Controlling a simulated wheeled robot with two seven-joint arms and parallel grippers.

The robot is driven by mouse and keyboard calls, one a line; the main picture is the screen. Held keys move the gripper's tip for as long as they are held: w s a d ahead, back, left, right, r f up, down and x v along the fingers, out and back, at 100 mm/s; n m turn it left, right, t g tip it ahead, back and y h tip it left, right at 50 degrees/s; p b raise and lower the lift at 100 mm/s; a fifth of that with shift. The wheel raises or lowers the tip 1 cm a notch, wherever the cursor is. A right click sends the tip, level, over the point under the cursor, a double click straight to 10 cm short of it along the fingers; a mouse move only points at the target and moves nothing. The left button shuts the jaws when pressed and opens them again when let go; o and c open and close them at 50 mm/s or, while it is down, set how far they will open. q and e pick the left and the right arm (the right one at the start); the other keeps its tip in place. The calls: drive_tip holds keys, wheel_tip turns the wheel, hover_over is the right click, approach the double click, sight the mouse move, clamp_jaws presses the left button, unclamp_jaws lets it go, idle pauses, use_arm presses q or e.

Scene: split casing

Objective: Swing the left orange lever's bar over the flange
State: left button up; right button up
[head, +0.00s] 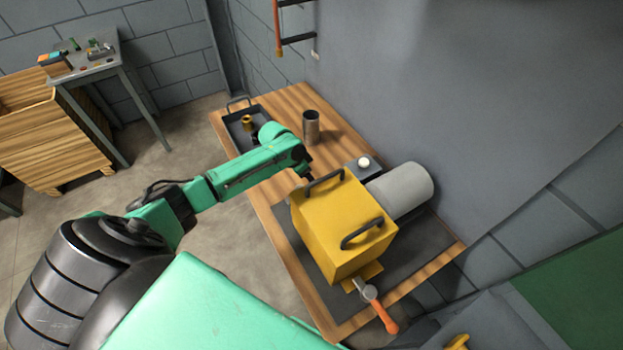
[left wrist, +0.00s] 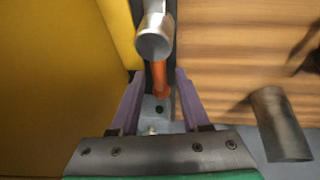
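The left orange lever (left wrist: 160,78) shows in the left wrist view, beside the yellow casing (left wrist: 60,90), with a round grey metal part (left wrist: 155,38) at its far end. My left gripper (left wrist: 160,74) is open, its two fingers on either side of the orange handle with gaps visible. In the head view, my left gripper (head: 309,178) is at the left side of the yellow casing (head: 335,235); the left lever and the fingertips are hidden there. The flange is hard to make out. Another orange lever (head: 387,318) sticks out at the casing's near side. My right gripper is not in view.
The casing has two dark handles on top and stands on a dark mat (head: 420,262) on a wooden table (head: 283,100). A grey cylinder (head: 405,190) adjoins it. A metal cup (head: 311,127) and a dark tray (head: 235,128) stand farther back.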

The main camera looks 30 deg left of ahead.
use_arm(q)
drive_tip(key=shift+d, duration=0.15)
clamp_jaws()
drive_tip(key=shift+w, duration=0.1)
idle(0.9)
